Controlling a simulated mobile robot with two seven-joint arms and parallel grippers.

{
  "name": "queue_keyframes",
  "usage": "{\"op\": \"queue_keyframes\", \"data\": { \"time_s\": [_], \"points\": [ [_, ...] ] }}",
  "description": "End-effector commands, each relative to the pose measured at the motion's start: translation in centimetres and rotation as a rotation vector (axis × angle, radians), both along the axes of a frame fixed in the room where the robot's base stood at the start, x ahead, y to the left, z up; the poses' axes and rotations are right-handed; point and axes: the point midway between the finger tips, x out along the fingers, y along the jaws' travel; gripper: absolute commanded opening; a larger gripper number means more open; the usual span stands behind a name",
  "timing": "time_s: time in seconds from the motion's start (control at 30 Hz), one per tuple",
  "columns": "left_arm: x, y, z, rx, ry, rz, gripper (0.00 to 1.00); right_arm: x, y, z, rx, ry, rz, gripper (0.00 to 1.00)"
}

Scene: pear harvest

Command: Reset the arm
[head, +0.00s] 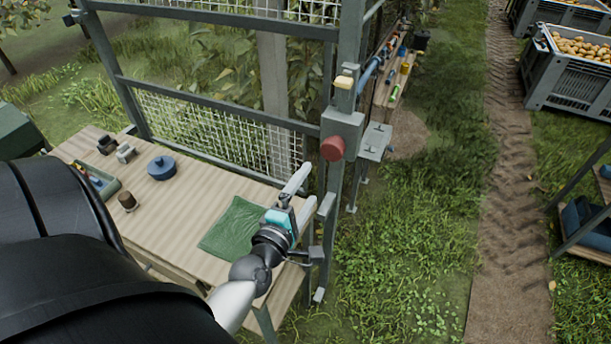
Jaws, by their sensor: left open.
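In the head view my left gripper (302,197) is open and empty. Its two pale fingers point up and to the right, apart from each other. It is over the right end of the wooden table (185,205), beside the grey metal post (342,190). A green cloth (234,227) lies on the table just left of the gripper. My left arm comes in from the lower left, and its dark upper part hides the near left side of the table. My right gripper is not in view.
A blue lidded pot (161,168) and a brown jar (127,201) stand on the table. Mesh panels (215,132) close off its back. Grass and a dirt path (490,180) lie right.

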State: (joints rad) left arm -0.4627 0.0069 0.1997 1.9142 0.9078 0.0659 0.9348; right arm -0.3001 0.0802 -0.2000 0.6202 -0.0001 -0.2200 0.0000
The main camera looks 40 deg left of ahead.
Motion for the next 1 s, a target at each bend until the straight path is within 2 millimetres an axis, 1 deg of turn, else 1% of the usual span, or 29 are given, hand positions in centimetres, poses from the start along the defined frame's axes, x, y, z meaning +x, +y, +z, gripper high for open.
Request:
{"op": "queue_keyframes", "data": {
  "time_s": [0.5, 0.57, 0.63, 0.67, 0.77, 0.8, 0.87, 0.9, 0.97, 1.0],
  "points": [
    [0.0, 0.0, 0.0, -0.001, 0.001, 0.000, 1.00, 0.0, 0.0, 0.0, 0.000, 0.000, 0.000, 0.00],
    [0.0, -0.1, -0.4, 0.004, 0.008, -0.003, 1.00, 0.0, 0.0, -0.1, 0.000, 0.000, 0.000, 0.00],
    [-0.1, -0.4, -2.0, 0.026, 0.039, -0.014, 1.00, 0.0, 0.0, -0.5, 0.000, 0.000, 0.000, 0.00],
    [-0.1, -0.7, -3.0, 0.045, 0.060, -0.023, 1.00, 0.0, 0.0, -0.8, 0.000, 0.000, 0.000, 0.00],
    [-0.4, -2.1, -8.4, 0.136, 0.172, -0.076, 1.00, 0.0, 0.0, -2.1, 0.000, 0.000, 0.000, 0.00],
    [-0.8, -2.8, -11.2, 0.187, 0.230, -0.109, 1.00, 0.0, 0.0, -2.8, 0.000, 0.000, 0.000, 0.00],
    [-1.5, -4.0, -15.7, 0.273, 0.323, -0.167, 1.00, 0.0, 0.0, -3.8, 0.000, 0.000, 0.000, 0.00],
    [-2.2, -4.9, -18.7, 0.332, 0.386, -0.214, 1.00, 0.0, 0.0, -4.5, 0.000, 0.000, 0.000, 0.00],
    [-3.6, -6.0, -23.0, 0.424, 0.477, -0.288, 1.00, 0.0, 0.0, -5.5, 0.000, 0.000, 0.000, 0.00],
    [-4.6, -6.8, -25.8, 0.485, 0.533, -0.342, 1.00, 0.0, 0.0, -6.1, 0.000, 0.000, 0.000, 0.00]
  ]
}}
